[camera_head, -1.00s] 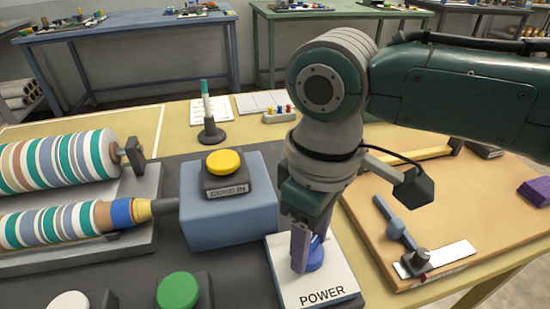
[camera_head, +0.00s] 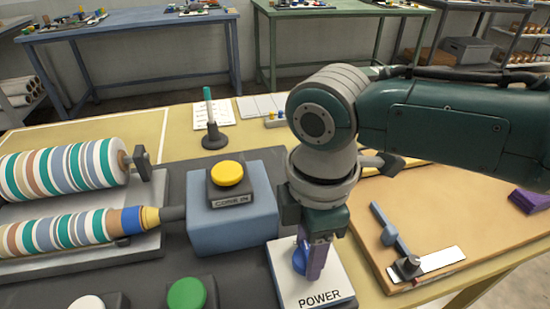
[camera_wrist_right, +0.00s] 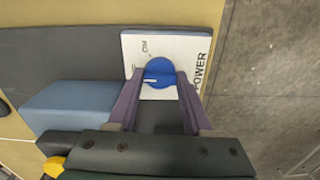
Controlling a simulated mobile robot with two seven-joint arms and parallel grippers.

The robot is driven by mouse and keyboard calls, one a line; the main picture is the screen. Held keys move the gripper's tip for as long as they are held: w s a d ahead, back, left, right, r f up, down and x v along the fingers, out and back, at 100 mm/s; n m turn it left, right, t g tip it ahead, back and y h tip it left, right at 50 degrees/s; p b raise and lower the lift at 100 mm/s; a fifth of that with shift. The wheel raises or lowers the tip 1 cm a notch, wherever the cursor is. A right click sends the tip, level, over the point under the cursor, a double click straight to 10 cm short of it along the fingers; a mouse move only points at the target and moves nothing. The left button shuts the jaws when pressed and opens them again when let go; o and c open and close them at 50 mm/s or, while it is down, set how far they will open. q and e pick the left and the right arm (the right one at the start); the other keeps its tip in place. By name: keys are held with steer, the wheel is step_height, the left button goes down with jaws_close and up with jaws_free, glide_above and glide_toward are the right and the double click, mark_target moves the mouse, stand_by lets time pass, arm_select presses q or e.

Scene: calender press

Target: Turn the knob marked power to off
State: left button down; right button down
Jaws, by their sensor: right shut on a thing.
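The power knob (camera_head: 299,259) is blue and round, on a white plate (camera_head: 317,294) lettered POWER at the right of the dark press base. My right gripper (camera_head: 310,262) points down over the plate, its purple fingers shut on the knob and partly hiding it. In the right wrist view the blue knob (camera_wrist_right: 159,72) sits between the two fingertips (camera_wrist_right: 158,80). An ON mark shows on the white plate (camera_wrist_right: 140,48) there; the OFF mark cannot be read. My left gripper is not in view.
A blue-grey box with a yellow COME IN button (camera_head: 226,173) stands left of my right gripper. Green (camera_head: 187,294) and white (camera_head: 88,302) buttons are at the front. Striped rollers (camera_head: 62,170) lie at the left. A wooden board (camera_head: 440,205) with a blue-handled tool is at the right.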

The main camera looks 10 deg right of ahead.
steer(key=shift+n, duration=0.5)
steer(key=shift+c, duration=1.6)
jaws_free()
step_height(320, 180, up, 10)
steer(key=p, duration=0.2)
